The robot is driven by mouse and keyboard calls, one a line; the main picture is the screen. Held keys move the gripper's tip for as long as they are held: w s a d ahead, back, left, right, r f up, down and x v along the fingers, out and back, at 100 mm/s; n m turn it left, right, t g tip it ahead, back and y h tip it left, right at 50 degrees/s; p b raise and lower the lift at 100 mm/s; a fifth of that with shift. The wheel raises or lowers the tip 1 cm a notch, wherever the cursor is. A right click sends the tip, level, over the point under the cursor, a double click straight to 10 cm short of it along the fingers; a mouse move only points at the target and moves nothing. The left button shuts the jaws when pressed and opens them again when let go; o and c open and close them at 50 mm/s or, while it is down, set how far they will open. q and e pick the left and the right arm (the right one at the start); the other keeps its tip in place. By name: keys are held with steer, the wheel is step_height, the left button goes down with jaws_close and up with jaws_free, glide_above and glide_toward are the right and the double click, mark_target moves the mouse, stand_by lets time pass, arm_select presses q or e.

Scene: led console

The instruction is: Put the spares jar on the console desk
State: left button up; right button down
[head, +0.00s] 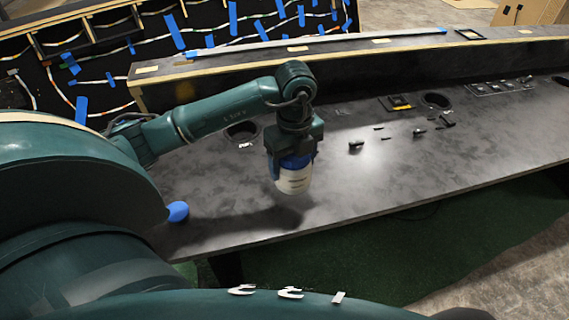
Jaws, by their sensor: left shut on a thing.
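The spares jar (294,182) is a whitish jar with a dark label mark and a blue upper part. My left gripper (292,160) points down and is shut on the jar near its top. The jar hangs upright or nearly so over the dark grey console desk (350,195), toward its front edge. I cannot tell whether its base touches the desk. My right gripper is not in view.
Small dark parts (356,145) lie on the desk to the right of the jar. Round cutouts, one at the right (436,101), and a switch panel (499,87) sit farther back. A blue round thing (177,211) is at the front left. A raised ledge (300,58) runs behind.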

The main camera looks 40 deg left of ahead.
mark_target(293, 179)
arm_select(q)
step_height(293, 179, down, 6)
steer(key=shift+r, duration=0.2)
steer(key=shift+f, duration=0.2)
steer(key=o, duration=1.1)
